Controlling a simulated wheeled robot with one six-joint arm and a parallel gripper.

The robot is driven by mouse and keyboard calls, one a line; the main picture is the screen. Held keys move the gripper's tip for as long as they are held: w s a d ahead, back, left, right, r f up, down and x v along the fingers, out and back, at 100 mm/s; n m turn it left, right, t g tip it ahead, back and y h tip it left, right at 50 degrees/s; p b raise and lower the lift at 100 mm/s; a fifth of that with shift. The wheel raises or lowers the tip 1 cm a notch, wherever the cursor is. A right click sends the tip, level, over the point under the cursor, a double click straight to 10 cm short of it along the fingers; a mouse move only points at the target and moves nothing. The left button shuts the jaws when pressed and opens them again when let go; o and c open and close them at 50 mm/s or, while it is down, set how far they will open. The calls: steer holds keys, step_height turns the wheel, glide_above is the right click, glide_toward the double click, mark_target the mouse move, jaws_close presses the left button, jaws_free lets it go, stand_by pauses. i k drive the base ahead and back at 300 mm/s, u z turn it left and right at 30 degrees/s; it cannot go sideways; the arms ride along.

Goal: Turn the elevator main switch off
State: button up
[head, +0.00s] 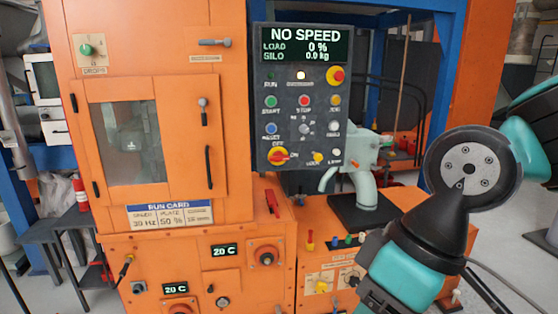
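The main switch (278,156) is a red rotary handle on a yellow round plate at the lower left of the dark control panel (325,110). Small lettering that looks like OFF stands above it, and what looks like ON stands at its right. The red handle appears to lie roughly level, toward the right, but it is small and its exact angle is hard to tell. The panel display (305,45) reads NO SPEED, load 0 % and silo 0.0 kg. My teal and black arm shows at the right, apart from the panel. My gripper's fingers are not in view.
Near the switch are a blue button (271,129), a small yellow key-like knob (317,158) and a red emergency button (336,76) higher up. A pale spout (362,185) stands right of the panel. Orange housings (235,235) with knobs and a red lever (271,203) lie below.

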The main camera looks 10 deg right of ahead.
mark_target(278, 156)
steer(key=u, duration=0.5)
steer(key=k, duration=0.55)
steer(key=z, duration=0.2)
steer(key=i, duration=1.25)
steer(key=u, duration=0.75)
